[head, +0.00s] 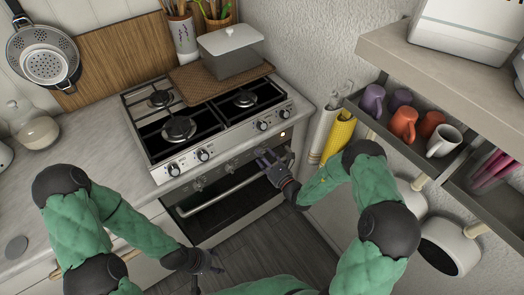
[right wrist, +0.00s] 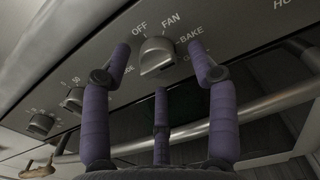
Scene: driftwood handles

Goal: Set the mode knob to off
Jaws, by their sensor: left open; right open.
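The mode knob (right wrist: 157,56) is a grey round knob with a raised grip on the oven's control panel. Labels OFF, FAN and BAKE curve above and to its right, with another label partly hidden by a finger. I cannot clearly tell which label it points at. My right gripper (right wrist: 160,62) is open, with purple fingers on either side of the knob and one below it; contact is not clear. In the head view my right gripper (head: 268,160) is at the oven front and hides part of the panel. My left gripper (head: 206,264) is open and empty, low over the floor.
The oven handle (head: 222,196) runs below the panel. Two more knobs (right wrist: 73,99) (right wrist: 41,124) sit left of the mode knob. The stove top (head: 205,115) is above. A rack of mugs (head: 403,122) hangs at the right, beside my right arm.

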